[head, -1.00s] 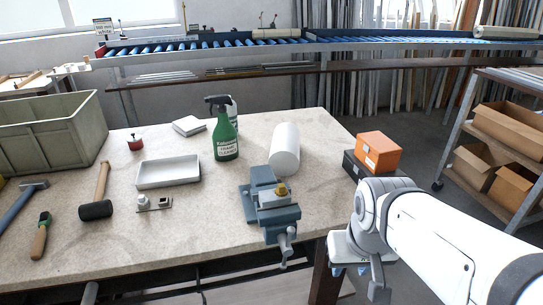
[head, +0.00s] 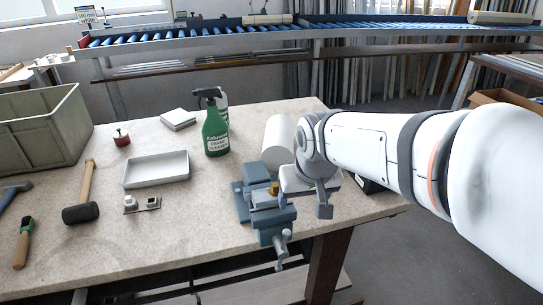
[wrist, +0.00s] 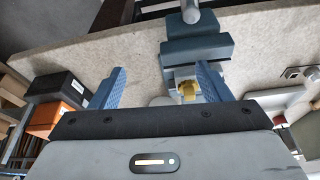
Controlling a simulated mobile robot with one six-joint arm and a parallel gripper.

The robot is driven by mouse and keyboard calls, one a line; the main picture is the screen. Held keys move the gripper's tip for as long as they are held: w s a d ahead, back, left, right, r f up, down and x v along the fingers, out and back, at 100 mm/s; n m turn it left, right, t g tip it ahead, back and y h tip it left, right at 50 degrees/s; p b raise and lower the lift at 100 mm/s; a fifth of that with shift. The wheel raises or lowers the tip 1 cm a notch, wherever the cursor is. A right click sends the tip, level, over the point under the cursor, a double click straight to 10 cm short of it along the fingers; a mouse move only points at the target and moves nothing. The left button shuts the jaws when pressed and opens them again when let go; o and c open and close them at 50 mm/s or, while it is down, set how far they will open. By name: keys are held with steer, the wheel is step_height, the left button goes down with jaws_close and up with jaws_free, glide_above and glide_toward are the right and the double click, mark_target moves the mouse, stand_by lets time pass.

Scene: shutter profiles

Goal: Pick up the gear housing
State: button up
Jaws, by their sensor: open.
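A small brass-yellow part (head: 274,188) with a pale block under it sits at the blue-grey vise (head: 268,218). I take it for the gear housing but cannot be sure. In the wrist view the yellow part (wrist: 188,90) lies beside the right finger, close to its inner side, with the vise (wrist: 195,55) beyond. My gripper (wrist: 160,72) is open, with nothing between its blue fingers. In the head view my gripper (head: 302,203) hangs just right of the vise, and my wrist partly hides the white roll (head: 279,136) behind.
A white tray (head: 156,184), small metal fittings (head: 142,203), a green spray bottle (head: 215,130) and a black-headed mallet (head: 81,210) lie left of the vise. Dark and orange boxes (wrist: 57,87) stand at the wrist view's left. The bench front has free room.

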mark_target(269, 192)
steer(key=o, duration=0.5)
steer(key=shift+n+y, duration=0.3)
steer(key=shift+n, duration=0.3)
steer(key=w+a, duration=0.3)
steer(key=a, duration=0.1)
steer(key=w+a, duration=0.2)
steer(key=shift+w+r, duration=0.35)
steer(key=shift+r, duration=0.05)
steer(key=shift+c, duration=0.2)
steer(key=shift+o, duration=0.5)
steer(key=shift+t, duration=0.3)
steer(key=x, duration=0.7)
steer(key=shift+a+f, duration=0.35)
steer(key=shift+s, duration=0.1)
steer(key=shift+c, duration=0.3)
steer(key=shift+r, duration=0.1)
steer(key=c, duration=1.3)
